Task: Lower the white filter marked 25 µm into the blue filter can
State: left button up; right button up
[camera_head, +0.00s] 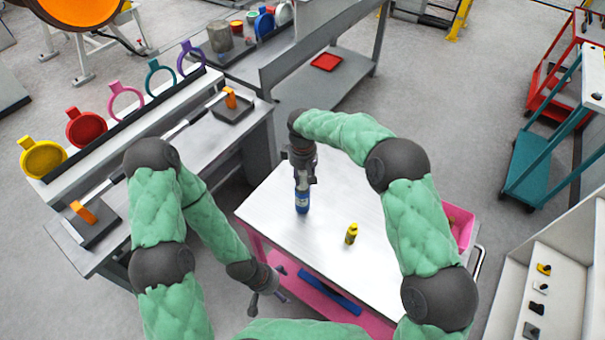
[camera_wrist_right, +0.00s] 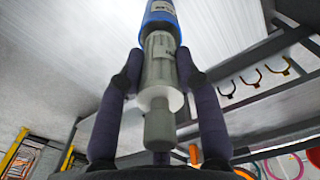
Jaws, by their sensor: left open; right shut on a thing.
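The blue filter can (camera_head: 302,202) stands upright on the cart's light top, below my right gripper (camera_head: 302,180). In the right wrist view the blue can (camera_wrist_right: 158,14) is at the top edge. My right gripper (camera_wrist_right: 159,66) is shut on the white filter (camera_wrist_right: 158,74), a pale grey-white cylinder with a small label too blurred to read. The filter is in line with the can and its far end meets the can's mouth; I cannot tell how deep it sits. My left gripper (camera_head: 262,298) is open and empty, low beside the cart's near left edge.
A small yellow bottle (camera_head: 351,234) stands on the cart top (camera_head: 330,260) to the right of the can. A pink bin (camera_head: 458,226) is at the cart's right side. A workbench with coloured rings (camera_head: 85,128) runs along the left. The cart's front area is clear.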

aim_at(303, 186)
jog(key=shift+f+b, duration=1.4)
jog(key=shift+f, duration=1.2)
jog(key=shift+s+f, duration=0.3)
jog(key=shift+f, duration=0.05)
jog(key=shift+s+d+f, duration=0.1)
jog(key=shift+s+f, duration=0.05)
jog(key=shift+f, duration=0.05)
jog(key=o, duration=1.1)
jog(key=shift+o, duration=0.5)
jog(key=shift+f, duration=0.1)
jog(key=shift+w, duration=0.2)
jog(key=shift+r, duration=0.25)
jog(key=shift+w+r, duration=0.1)
jog(key=shift+r, duration=0.15)
notch_tip(303, 186, up, 12)
jog(key=shift+w+f, duration=0.1)
jog(key=shift+f, duration=0.05)
